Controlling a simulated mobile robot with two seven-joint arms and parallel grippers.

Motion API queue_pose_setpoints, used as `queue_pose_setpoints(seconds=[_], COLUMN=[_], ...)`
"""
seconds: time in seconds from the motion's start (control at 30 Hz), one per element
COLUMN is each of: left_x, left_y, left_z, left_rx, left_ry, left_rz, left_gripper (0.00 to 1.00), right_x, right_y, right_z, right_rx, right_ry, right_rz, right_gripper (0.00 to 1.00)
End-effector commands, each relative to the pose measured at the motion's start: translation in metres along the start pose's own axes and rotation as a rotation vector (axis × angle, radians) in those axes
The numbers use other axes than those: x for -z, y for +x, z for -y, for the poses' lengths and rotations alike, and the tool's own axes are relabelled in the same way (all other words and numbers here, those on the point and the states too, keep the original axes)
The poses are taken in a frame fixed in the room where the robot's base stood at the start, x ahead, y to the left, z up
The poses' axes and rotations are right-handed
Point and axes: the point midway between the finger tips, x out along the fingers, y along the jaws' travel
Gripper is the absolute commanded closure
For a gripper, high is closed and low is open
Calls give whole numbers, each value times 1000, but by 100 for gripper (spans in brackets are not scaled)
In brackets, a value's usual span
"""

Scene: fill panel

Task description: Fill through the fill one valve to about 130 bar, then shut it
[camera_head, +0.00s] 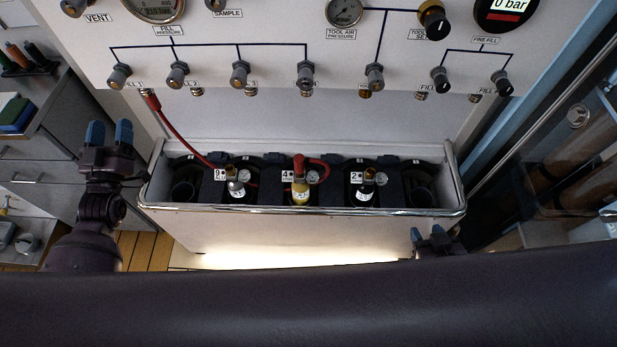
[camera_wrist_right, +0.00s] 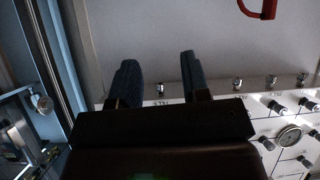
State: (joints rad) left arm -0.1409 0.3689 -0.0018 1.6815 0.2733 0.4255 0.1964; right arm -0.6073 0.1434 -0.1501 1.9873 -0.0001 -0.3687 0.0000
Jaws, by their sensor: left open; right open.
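The fill one valve (camera_head: 119,75) is the leftmost dark knob in the row on the white panel; its label is partly covered. A red hose (camera_head: 172,131) runs from the outlet below it toward the left bottle (camera_head: 235,186), tagged 9. The fill pressure gauge (camera_head: 153,9) is cut by the top edge, its needle unreadable. My left gripper (camera_head: 110,132) is open and empty, below and slightly left of the valve. My right gripper (camera_head: 428,236) is open and empty in front of the trough's right end; its fingers also show in the right wrist view (camera_wrist_right: 158,64).
Several similar knobs continue along the panel. Drawers stand at left, a glazed cabinet at right.

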Motion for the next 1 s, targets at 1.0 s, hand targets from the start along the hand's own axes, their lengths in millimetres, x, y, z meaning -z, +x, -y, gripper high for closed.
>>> queue_pose_setpoints(seconds=[1.0], left_x=[0], left_y=[0], left_z=[0], left_rx=[0], left_ry=[0], left_rz=[0], left_gripper=[40], right_x=[-3], right_y=[-1], right_z=[0], right_rx=[-1], right_ry=[1], right_rz=[5], right_gripper=[57])
